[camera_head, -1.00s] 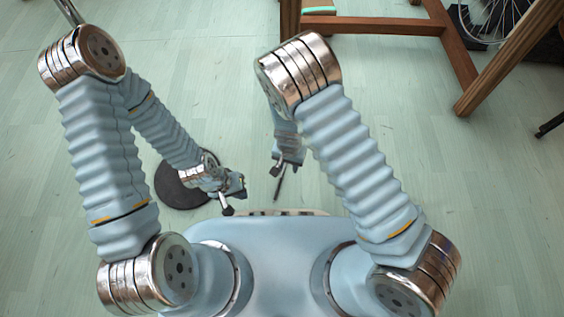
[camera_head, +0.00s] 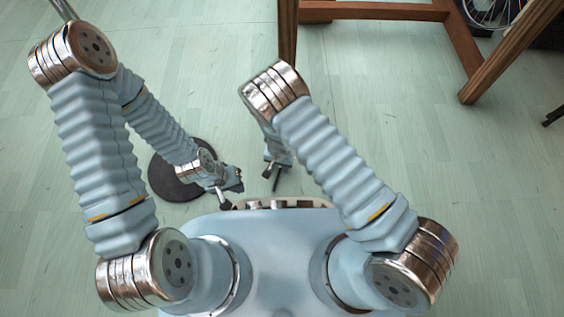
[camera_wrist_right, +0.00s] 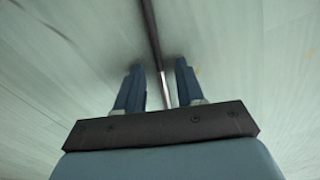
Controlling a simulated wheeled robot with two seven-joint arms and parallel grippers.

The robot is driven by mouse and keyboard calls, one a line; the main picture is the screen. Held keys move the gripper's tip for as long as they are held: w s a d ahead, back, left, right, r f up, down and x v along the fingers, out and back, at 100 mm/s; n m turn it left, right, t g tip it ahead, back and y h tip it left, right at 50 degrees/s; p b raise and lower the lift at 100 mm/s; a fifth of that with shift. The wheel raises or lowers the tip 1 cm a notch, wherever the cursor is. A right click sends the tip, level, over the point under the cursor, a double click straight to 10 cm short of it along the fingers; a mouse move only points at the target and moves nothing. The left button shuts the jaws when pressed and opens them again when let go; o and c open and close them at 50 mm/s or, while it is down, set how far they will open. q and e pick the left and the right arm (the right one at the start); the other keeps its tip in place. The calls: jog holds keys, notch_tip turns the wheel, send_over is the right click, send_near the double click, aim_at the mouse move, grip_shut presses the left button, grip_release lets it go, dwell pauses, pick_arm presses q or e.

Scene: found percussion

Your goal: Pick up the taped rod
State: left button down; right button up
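A thin rod (camera_wrist_right: 153,40), dark along its upper part and silver lower down, runs between the fingers of my right gripper (camera_wrist_right: 158,78) in the right wrist view; it looks like the taped rod. The fingers stand apart with a gap on each side of the rod, and its lower end is hidden behind the gripper's dark front plate. In the head view my right gripper (camera_head: 277,168) is small, low over the floor, just beyond my base. My left gripper (camera_head: 232,188) is to its left; its fingers are too small to read.
A dark round disc (camera_head: 166,180) lies on the pale green floor by my left forearm. A wooden frame with legs (camera_head: 455,40) stands at the back right, with a spoked wheel (camera_head: 490,10) behind it. The floor between is open.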

jog(key=shift+c, duration=0.3)
grip_shut()
